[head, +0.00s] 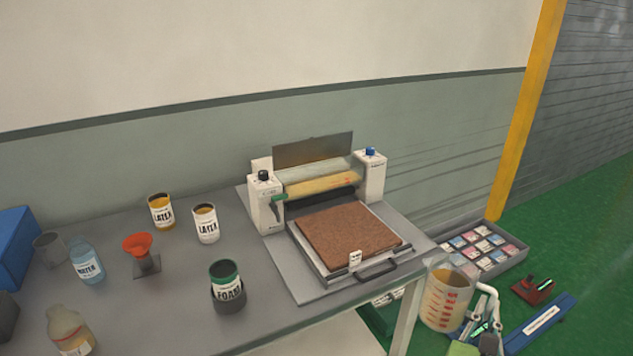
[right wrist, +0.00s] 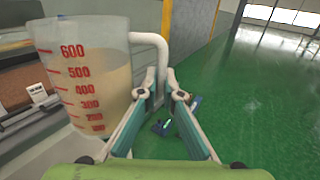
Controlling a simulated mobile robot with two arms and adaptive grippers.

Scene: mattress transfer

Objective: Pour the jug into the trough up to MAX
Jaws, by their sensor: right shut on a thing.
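The clear jug (head: 446,296) with red marks hangs upright in the air off the table's right front edge. In the right wrist view the jug (right wrist: 92,78) holds pale beige liquid, its top near the upper marks. My right gripper (head: 487,322) is shut on the jug's white handle (right wrist: 150,40). The roller machine (head: 264,205) stands at the back of the table, with a yellowish roller (head: 322,184) between its end blocks. I cannot make out the trough or a MAX mark there. My left gripper is not in view.
A brown board (head: 350,236) lies on the machine's bed, beside the jug. Latex cans (head: 206,226), a foam can (head: 226,282), a water bottle (head: 87,263) and an orange funnel (head: 138,244) stand to the left. A tray of packets (head: 515,262) is at the right.

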